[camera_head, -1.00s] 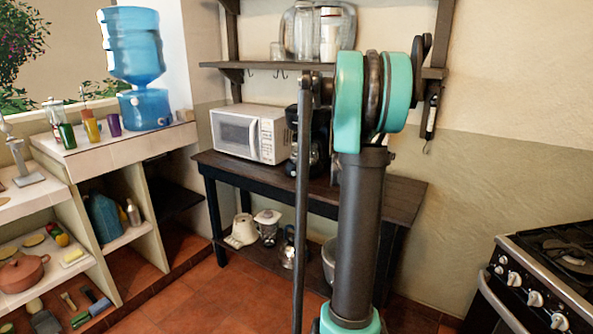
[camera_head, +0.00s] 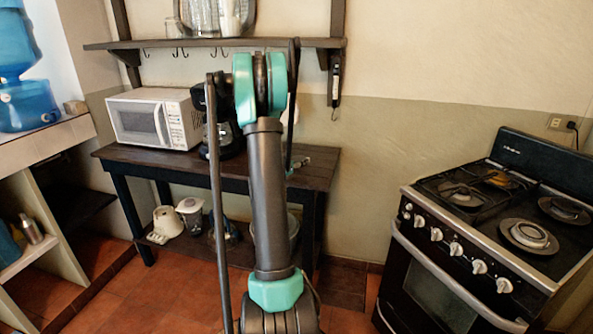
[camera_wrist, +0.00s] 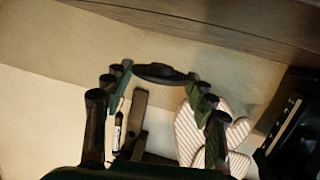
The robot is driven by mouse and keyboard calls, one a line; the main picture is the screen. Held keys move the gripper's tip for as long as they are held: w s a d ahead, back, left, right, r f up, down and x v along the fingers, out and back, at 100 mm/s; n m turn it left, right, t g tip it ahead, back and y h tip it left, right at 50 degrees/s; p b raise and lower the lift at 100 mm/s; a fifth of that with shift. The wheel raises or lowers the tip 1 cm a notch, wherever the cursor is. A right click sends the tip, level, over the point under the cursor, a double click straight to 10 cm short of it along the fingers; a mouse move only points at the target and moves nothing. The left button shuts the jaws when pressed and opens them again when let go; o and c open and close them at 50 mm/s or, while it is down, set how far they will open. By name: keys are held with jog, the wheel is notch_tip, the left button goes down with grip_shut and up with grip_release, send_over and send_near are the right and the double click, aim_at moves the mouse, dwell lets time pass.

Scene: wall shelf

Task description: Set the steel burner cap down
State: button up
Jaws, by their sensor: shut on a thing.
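My gripper (camera_wrist: 160,75) is shut on a thin dark disc, the steel burner cap (camera_wrist: 161,73), seen nearly edge-on between the fingertips in the wrist view. The cap is held up, clear of any surface in that view. In the head view my arm covers much of the middle, and the cap cannot be made out there. The stove (camera_head: 480,225) stands at the right, with black grates on its left half. An uncovered-looking round burner (camera_head: 529,236) shows at its front right, and another burner (camera_head: 565,210) behind it.
A dark wooden table (camera_head: 315,170) with a microwave (camera_head: 155,118) stands against the wall behind my arm. A wall shelf (camera_head: 215,43) with hooks is above it. A striped mitt (camera_wrist: 190,135) shows beyond my gripper. Open floor lies between table and stove.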

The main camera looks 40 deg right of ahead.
aim_at(297, 173)
jog(key=shift+f, duration=2.25)
jog(key=o, duration=1.2)
jog(key=shift+f, duration=0.1)
jog(key=shift+c, duration=0.2)
jog(key=s+a+f+n+g+y, duration=0.1)
jog(key=s+a+n+y, duration=0.3)
jog(key=s+a, duration=0.5)
jog(key=s+a+f+n+g+y, duration=0.1)
jog(key=s+a+n+y, duration=0.3)
jog(key=s+a, duration=0.6)
jog(key=s+a+f+n+g+y, duration=0.1)
jog(key=s+a+n+y, duration=0.3)
jog(key=s+a, duration=0.6)
jog(key=a+f+y, duration=0.1)
jog(key=a+y, duration=0.1)
jog(key=a, duration=1.2)
jog(key=shift+n, duration=0.3)
jog(key=shift+a+f, duration=0.1)
